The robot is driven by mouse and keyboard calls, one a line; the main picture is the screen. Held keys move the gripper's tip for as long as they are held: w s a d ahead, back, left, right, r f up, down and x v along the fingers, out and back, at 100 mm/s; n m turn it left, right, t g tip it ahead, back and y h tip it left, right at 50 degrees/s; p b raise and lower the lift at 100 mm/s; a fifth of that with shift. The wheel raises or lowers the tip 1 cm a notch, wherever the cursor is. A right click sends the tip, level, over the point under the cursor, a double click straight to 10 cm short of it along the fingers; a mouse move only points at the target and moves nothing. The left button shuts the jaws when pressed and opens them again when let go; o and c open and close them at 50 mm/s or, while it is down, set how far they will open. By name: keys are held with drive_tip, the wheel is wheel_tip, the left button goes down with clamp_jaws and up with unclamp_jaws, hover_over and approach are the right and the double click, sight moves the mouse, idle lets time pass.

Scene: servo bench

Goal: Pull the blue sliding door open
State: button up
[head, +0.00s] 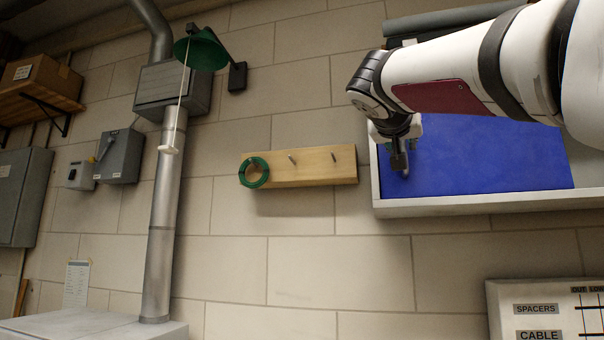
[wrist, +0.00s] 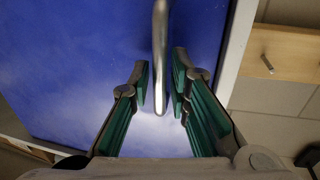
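The blue sliding door (head: 490,160) sits in a pale frame on the wall at the right of the head view. It fills most of the wrist view (wrist: 75,70). A silver bar handle (wrist: 160,60) stands on the door near its frame edge. In the head view the handle (head: 407,165) is partly hidden behind my gripper (head: 398,165). In the wrist view my gripper (wrist: 162,85) is open, with one green-padded finger on each side of the handle's end. Gaps show between the pads and the handle.
A wooden peg board (head: 315,166) with a green coil (head: 254,172) is on the wall left of the door. A green lamp (head: 203,52) hangs farther left. A labelled board (head: 545,310) is below the door. The wall between is clear.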

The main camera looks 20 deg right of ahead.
drive_tip(key=shift+w+d, duration=0.2)
drive_tip(key=shift+w, duration=0.05)
clamp_jaws()
